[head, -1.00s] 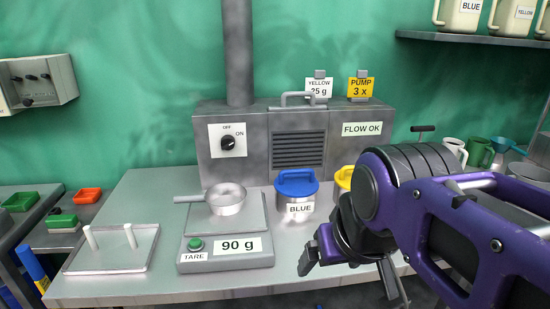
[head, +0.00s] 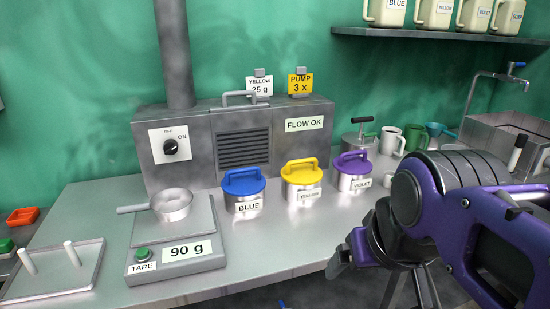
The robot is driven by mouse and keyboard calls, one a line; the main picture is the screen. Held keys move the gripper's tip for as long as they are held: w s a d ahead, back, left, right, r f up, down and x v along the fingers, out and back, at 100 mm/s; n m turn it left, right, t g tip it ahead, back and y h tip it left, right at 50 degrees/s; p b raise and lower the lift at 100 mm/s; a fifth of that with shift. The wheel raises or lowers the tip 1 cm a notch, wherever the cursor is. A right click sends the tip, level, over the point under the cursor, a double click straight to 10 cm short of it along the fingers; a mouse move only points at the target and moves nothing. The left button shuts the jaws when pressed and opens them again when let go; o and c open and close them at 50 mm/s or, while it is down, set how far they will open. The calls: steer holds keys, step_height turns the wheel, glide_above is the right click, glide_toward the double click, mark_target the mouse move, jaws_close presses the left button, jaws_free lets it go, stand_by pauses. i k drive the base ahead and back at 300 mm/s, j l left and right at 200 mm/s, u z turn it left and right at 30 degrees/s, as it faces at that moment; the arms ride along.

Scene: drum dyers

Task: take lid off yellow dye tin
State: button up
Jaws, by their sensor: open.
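The yellow dye tin (head: 302,193) stands upright on the metal bench, with its yellow lid (head: 301,172) on top. The lid has a raised loop handle. A blue-lidded tin (head: 243,204) stands to its left and a violet-lidded tin (head: 352,181) to its right. My gripper (head: 338,264) is at the front edge of the bench, to the right of and nearer than the yellow tin. It is open and apart from the tins. Part of it is hidden behind my purple arm.
A scale (head: 177,251) reading 90 g holds a pan (head: 171,205) at left. A rack with two pegs (head: 55,274) lies further left. Behind is a grey unit (head: 243,143) with signs. Mugs (head: 413,137) and a sink (head: 500,140) are at right. The bench before the tins is clear.

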mark_target(297, 172)
steer(key=i+l+u, duration=0.25)
steer(key=l, duration=0.15)
steer(key=l+u, duration=0.2)
steer(key=l, duration=0.2)
steer(key=l+u, duration=0.25)
steer(key=l, duration=0.2)
steer(key=l+u, duration=0.15)
steer(key=l, duration=0.25)
steer(key=k+l, duration=0.2)
steer(key=i+j, duration=0.25)
